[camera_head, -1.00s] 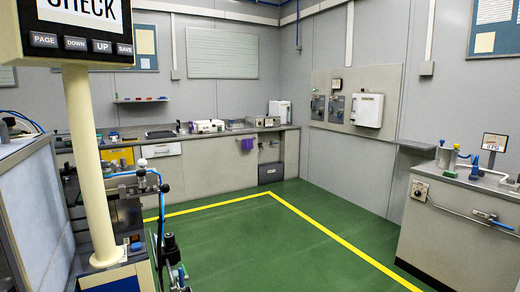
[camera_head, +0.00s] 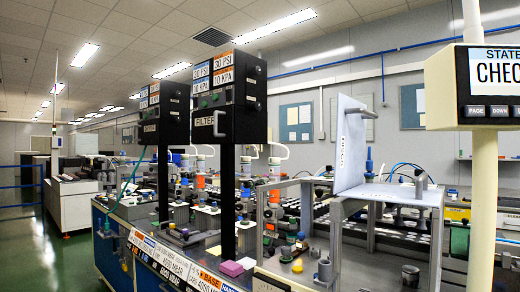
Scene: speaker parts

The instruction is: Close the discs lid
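A pale flat panel (camera_head: 350,148) stands upright at centre right, on top of a grey open-framed station. A small vertical label (camera_head: 341,150) runs along its left edge; its lettering is too small to read surely, so I cannot confirm that this is the discs lid. A grey bar-like handle (camera_head: 361,112) sticks out near its top right. A flat pale top plate (camera_head: 395,193) lies beside the panel's foot. My gripper is not in view.
A long workbench with black control boxes (camera_head: 238,97) on posts runs to the left. A CHECK sign (camera_head: 493,80) on a cream post (camera_head: 484,200) stands at the right. Green floor (camera_head: 75,255) is free at the far left.

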